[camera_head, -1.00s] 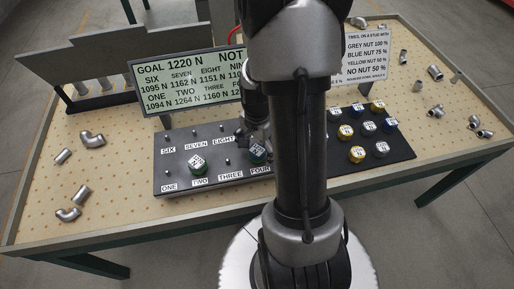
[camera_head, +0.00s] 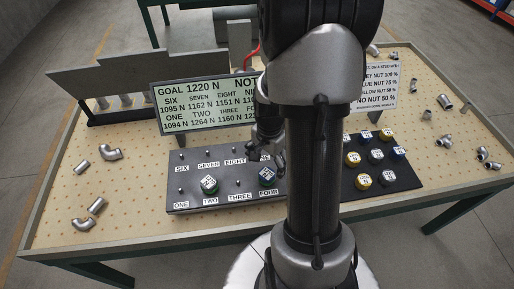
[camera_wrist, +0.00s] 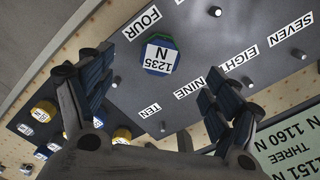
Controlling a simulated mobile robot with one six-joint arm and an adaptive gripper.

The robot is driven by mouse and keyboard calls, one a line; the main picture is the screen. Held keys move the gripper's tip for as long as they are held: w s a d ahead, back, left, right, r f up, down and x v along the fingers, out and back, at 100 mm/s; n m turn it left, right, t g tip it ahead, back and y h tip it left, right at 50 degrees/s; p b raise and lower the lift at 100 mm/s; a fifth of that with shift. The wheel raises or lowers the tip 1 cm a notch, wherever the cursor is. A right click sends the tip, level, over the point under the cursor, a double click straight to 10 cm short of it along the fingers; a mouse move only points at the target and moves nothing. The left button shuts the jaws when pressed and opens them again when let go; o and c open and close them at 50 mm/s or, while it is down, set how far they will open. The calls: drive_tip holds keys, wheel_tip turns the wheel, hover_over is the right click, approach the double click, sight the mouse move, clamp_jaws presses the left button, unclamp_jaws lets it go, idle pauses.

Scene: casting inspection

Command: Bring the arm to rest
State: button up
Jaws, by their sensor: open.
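My gripper (camera_wrist: 150,66) is open and empty, its two dark fingers spread wide in the wrist view. Between and beyond them, apart from them, a blue nut (camera_wrist: 160,55) with a white top reading 1235 N sits on the dark stud board (camera_wrist: 200,30) near label FOUR. In the head view my gripper (camera_head: 270,145) hangs just behind and above this blue nut (camera_head: 267,174); the fingers are partly hidden by my arm. The other visible studs are bare.
A dark tray (camera_head: 402,180) with several yellow, blue and grey nuts lies right of my arm. The goal display (camera_head: 205,105) stands close behind the board, with a white sign (camera_head: 378,85) to its right. Loose pipe fittings (camera_head: 111,152) lie on the table's sides.

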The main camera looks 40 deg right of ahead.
drive_tip(key=w+a+r+n+t, duration=0.1)
drive_tip(key=a+r+n, duration=0.4)
drive_tip(key=r, duration=0.5)
drive_tip(key=s+a+r+n+t, duration=0.3)
drive_tip(key=s+a+r+n, duration=0.7)
drive_tip(key=a+r, duration=0.4)
drive_tip(key=shift+s+a+n+t, duration=0.15)
drive_tip(key=shift+a+n+t, duration=0.15)
drive_tip(key=shift+a+n, duration=0.35)
